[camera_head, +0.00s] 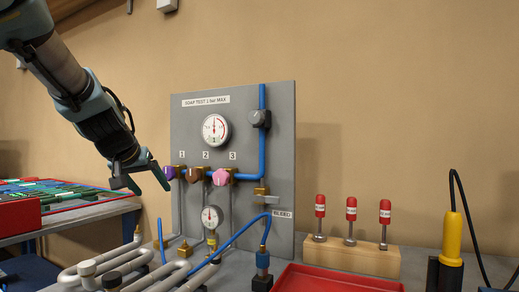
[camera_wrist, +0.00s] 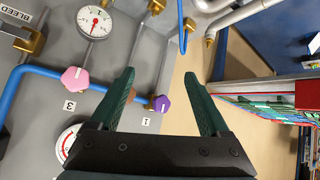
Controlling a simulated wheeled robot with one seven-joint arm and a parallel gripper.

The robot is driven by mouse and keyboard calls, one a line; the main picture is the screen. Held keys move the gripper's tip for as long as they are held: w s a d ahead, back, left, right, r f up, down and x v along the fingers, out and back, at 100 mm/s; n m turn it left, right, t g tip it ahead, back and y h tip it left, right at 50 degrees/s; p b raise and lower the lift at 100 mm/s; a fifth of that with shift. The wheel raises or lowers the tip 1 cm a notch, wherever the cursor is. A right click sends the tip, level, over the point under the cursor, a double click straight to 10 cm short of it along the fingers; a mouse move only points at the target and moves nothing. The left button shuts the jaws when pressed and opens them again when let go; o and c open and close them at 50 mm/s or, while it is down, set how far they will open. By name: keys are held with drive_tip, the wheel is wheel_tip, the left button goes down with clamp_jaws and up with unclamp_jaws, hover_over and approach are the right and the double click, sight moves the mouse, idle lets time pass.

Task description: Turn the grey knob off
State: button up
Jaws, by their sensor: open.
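The grey knob (camera_head: 259,118) sits on the blue pipe at the upper right of the grey panel (camera_head: 275,200), right of the large gauge. I cannot make it out in the wrist view. My gripper (camera_head: 152,189) is open and empty at the panel's left edge, well left of and below the grey knob. Its two green fingers also show in the wrist view (camera_wrist: 160,76). The purple knob (camera_head: 169,173), under label 1, is close to one fingertip; in the wrist view it appears between the fingers (camera_wrist: 161,103). I cannot tell whether they touch.
A brown knob (camera_head: 193,175) and a pink knob (camera_head: 221,177) sit right of the purple one. A small gauge (camera_head: 212,217) and pipe coils (camera_head: 130,262) are below. Red-topped tools stand in a wooden block (camera_head: 350,256). A red tray (camera_head: 335,280) lies in front.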

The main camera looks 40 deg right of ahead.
drive_tip(key=d+r+m+t+h+b, duration=0.1)
drive_tip(key=d+r+h+b, duration=0.2)
drive_tip(key=d+b, duration=0.3)
drive_tip(key=m+h+b, duration=0.5)
drive_tip(key=h+b, duration=0.2)
drive_tip(key=b, duration=0.3)
approach(253, 116)
drive_tip(key=x, duration=0.3)
drive_tip(key=p+x, duration=0.3)
drive_tip(key=x, duration=0.6)
drive_tip(key=shift+d, duration=0.2)
drive_tip(key=shift+w+d+f+p, duration=0.15)
drive_tip(key=shift+w+d+p, duration=0.2)
drive_tip(key=shift+d, duration=0.25)
drive_tip(key=shift+c, duration=0.2)
clamp_jaws()
